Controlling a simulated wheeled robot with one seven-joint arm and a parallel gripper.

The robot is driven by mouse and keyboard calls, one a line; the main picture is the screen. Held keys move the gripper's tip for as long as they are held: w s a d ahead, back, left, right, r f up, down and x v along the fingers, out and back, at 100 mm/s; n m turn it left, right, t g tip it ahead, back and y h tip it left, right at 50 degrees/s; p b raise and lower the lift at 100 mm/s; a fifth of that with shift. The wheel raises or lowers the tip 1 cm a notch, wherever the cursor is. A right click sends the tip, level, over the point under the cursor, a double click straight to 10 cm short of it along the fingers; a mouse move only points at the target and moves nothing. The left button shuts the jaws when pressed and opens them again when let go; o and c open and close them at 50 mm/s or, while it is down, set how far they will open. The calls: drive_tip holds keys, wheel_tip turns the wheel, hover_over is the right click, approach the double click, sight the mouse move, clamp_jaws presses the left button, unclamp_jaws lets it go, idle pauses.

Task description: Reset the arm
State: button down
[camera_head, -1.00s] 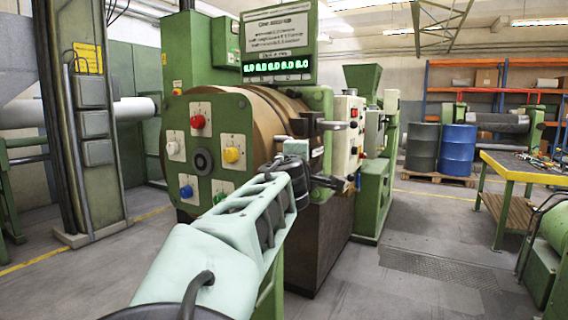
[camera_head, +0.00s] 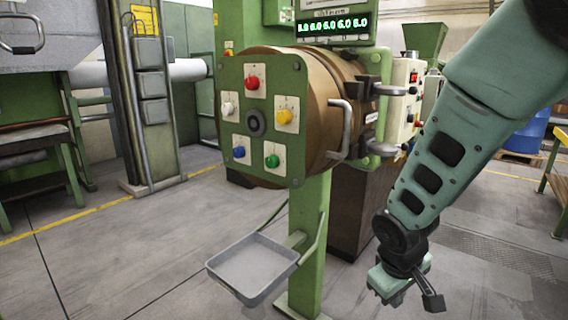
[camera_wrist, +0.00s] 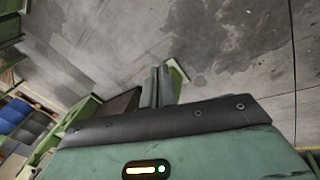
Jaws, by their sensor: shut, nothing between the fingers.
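My arm comes in from the upper right of the head view and hangs down in front of the extruder's right side. My gripper (camera_head: 432,300) is at its lower end, low over the floor and to the right of the green post. The wrist view shows two narrow grey fingers (camera_wrist: 159,86) close together, with nothing seen between them. The green extruder (camera_head: 262,120) has a round brown barrel and a front panel with red, white, yellow, blue and green knobs.
A grey tray (camera_head: 252,268) juts out from the green post (camera_head: 308,240), left of my gripper. A tall column (camera_head: 140,110) stands at the left. A blue barrel (camera_head: 528,135) and a yellow-edged table (camera_head: 556,180) are at the right. The floor at lower left is clear.

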drive_tip(key=s+a+r+y, duration=0.1)
drive_tip(key=s+a+r, duration=0.1)
drive_tip(key=s, duration=0.5)
drive_tip(key=s+a+r+n+g+y, duration=0.1)
drive_tip(key=s+a+r, duration=0.2)
drive_tip(key=s, duration=0.3)
drive_tip(key=s+a+r+n+g, duration=0.1)
drive_tip(key=s+a+r, duration=0.1)
drive_tip(key=s+r, duration=0.3)
drive_tip(key=s+p, duration=0.1)
drive_tip(key=s, duration=0.1)
drive_tip(key=shift+s+a+y, duration=0.3)
drive_tip(key=shift+s+y, duration=0.05)
drive_tip(key=shift+y, duration=0.05)
drive_tip(key=shift+w, duration=0.1)
